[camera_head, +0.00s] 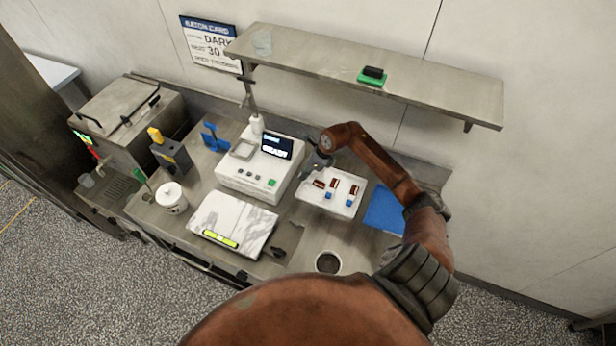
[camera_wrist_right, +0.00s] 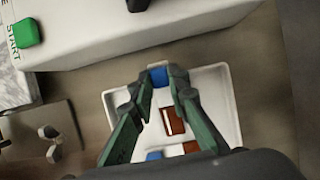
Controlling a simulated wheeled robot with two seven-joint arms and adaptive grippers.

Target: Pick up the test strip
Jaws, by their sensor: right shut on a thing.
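Several test strips, brown with white and blue parts, lie in a white tray (camera_head: 312,198) right of the white instrument. My right gripper (camera_head: 318,163) is at the tray's far left side. In the right wrist view its fingertips (camera_wrist_right: 160,82) are closed on the blue end of a test strip (camera_wrist_right: 158,76). A brown and white strip part (camera_wrist_right: 172,121) shows just below the fingertips. I cannot tell whether the held strip is clear of the tray (camera_wrist_right: 222,95). Another strip's blue end (camera_wrist_right: 153,156) is partly hidden by the gripper. My left gripper is not in view.
The white instrument (camera_head: 262,165) with a lit display stands left of the tray. A blue mat (camera_head: 384,211) lies to the right, and a round opening (camera_head: 328,263) is in front. A shelf (camera_head: 430,92) overhangs the back.

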